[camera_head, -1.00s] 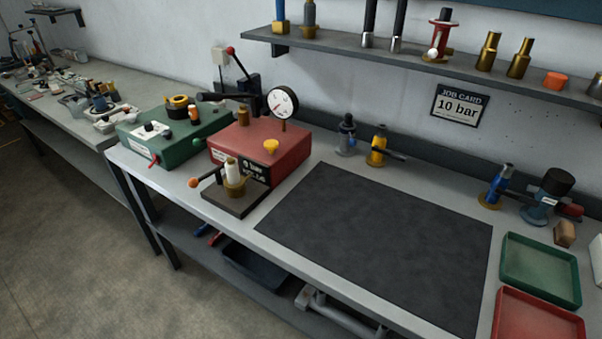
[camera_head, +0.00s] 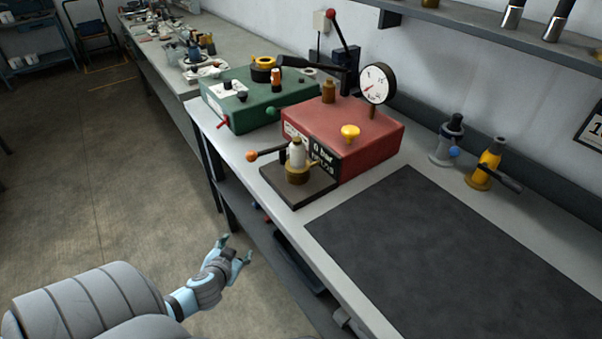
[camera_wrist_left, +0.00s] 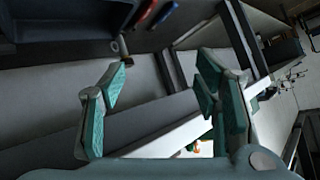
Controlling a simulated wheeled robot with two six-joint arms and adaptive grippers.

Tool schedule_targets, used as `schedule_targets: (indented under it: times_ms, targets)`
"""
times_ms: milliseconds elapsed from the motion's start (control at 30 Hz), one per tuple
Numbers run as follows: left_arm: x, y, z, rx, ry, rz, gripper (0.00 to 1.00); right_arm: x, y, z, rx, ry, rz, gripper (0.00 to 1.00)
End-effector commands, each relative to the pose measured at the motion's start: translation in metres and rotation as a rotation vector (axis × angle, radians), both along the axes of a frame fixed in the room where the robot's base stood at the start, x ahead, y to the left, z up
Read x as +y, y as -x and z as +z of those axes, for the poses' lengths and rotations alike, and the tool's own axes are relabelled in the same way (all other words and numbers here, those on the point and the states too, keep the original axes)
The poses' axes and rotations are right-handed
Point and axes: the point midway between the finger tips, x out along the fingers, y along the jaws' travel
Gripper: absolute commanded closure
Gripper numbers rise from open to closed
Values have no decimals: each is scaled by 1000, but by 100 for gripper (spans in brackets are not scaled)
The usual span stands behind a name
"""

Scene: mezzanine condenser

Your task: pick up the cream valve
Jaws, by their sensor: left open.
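The cream valve (camera_head: 297,153) stands upright in a brass holder (camera_head: 298,174) on a dark base plate (camera_head: 312,195) at the bench's front edge. A lever with an orange ball (camera_head: 251,156) sticks out to its left. My left gripper (camera_head: 236,250) is open and empty, out over the floor in front of the bench, left of and nearer than the valve, not touching it. Its two spread fingers also show in the left wrist view (camera_wrist_left: 163,72), with nothing between them. I cannot make out the valve in that view. My right gripper is not in view.
Right behind the valve is a red box (camera_head: 345,135) with a gauge (camera_head: 378,84); a green box (camera_head: 258,100) stands left of it. A dark mat (camera_head: 430,250) lies clear on the right. A grey valve (camera_head: 446,140) and a yellow valve (camera_head: 486,165) stand near the wall.

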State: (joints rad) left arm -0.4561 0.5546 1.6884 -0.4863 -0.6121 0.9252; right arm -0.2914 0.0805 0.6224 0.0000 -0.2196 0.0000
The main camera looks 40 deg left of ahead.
Motion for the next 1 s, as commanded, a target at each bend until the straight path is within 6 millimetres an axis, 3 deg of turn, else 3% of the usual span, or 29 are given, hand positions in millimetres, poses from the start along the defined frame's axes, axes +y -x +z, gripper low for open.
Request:
schedule_targets:
  times_ms: [33,100,133,200,300,533,1000]
  targets:
    - [-8,-33,43,-165,-17,-27,44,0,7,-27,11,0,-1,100]
    - [-28,-61,115,-375,6,-63,44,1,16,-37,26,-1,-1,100]
    - [-37,-69,140,-451,22,-90,44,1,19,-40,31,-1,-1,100]
    - [-56,-84,188,-595,71,-170,44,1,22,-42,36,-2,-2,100]
    - [-73,-97,220,-689,126,-246,44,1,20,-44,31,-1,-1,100]
    - [-64,-152,226,-706,142,-247,44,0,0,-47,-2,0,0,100]
    - [-43,-229,221,-700,143,-250,44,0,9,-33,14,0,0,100]
